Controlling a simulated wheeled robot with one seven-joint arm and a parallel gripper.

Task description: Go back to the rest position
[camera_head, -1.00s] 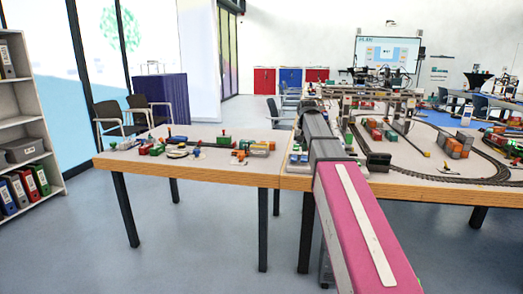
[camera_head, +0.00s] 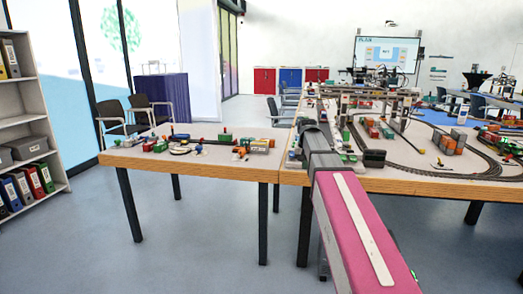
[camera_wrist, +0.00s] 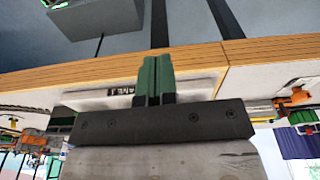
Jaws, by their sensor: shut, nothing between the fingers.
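My gripper (camera_wrist: 157,62) shows in the wrist view. Its two green fingers are together, with nothing between them. The fingers overlap the wooden front edge of a table (camera_wrist: 195,60) and a pale plate with dark lettering, part of which they hide. The wrist picture looks upside down. In the head view my pink and grey arm reaches forward over the table on the right, and my gripper cannot be made out there.
The left table (camera_head: 200,177) bears several small toy vehicles and blocks. The right table (camera_head: 440,189) bears a looped track (camera_head: 400,164), small wagons and a gantry crane (camera_head: 370,92). A shelf with binders (camera_head: 32,130) stands at far left. Open floor lies before the left table.

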